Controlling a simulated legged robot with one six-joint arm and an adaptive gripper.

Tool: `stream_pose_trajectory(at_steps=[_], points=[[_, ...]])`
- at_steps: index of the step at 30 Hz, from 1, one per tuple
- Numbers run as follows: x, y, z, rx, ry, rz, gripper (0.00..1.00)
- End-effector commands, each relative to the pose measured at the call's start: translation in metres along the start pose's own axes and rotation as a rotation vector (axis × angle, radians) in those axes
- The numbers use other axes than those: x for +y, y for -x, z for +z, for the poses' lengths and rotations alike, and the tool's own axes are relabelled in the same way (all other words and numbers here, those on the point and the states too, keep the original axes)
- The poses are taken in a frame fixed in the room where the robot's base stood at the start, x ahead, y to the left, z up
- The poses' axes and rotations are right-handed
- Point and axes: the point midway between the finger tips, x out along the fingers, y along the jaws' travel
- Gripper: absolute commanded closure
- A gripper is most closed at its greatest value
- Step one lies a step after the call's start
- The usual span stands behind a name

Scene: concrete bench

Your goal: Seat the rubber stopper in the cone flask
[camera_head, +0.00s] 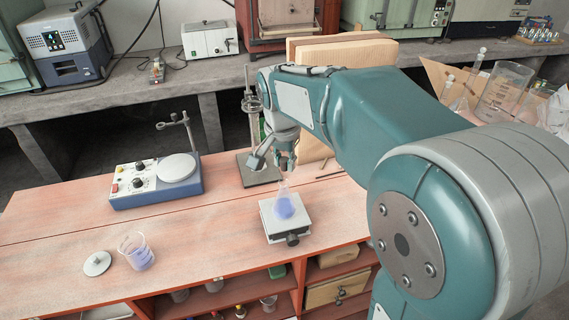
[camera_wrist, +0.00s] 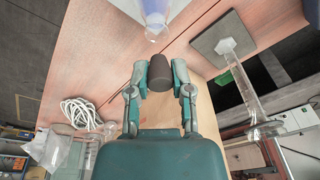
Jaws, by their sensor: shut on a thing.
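The cone flask (camera_head: 284,205) holds blue-violet liquid and stands upright on a small grey lab jack (camera_head: 272,232) on the red-brown bench. Part of the flask (camera_wrist: 155,12) also shows at the top edge of the wrist view, with its mouth facing my gripper. My gripper (camera_head: 285,160) is just above the flask in the head view. In the wrist view my gripper (camera_wrist: 160,80) is shut on the dark grey rubber stopper (camera_wrist: 159,70), pinched between the two fingertips. A gap shows between stopper and flask mouth there. The stopper cannot be made out in the head view.
A retort stand (camera_head: 258,168) stands close behind the flask. A hotplate stirrer (camera_head: 155,180) is to the left. A beaker with violet liquid (camera_head: 137,252) and a grey disc-shaped item (camera_head: 97,263) sit at the front left. A wooden block (camera_head: 313,150) is behind my gripper.

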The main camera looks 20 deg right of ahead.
Motion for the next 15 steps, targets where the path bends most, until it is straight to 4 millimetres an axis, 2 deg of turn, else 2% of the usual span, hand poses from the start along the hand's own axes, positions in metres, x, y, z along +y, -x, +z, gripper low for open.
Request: stream_pose_trajectory(at_steps=[15], points=[[0.004,-0.028,0.003,-0.003,-0.001,-0.001,0.87]])
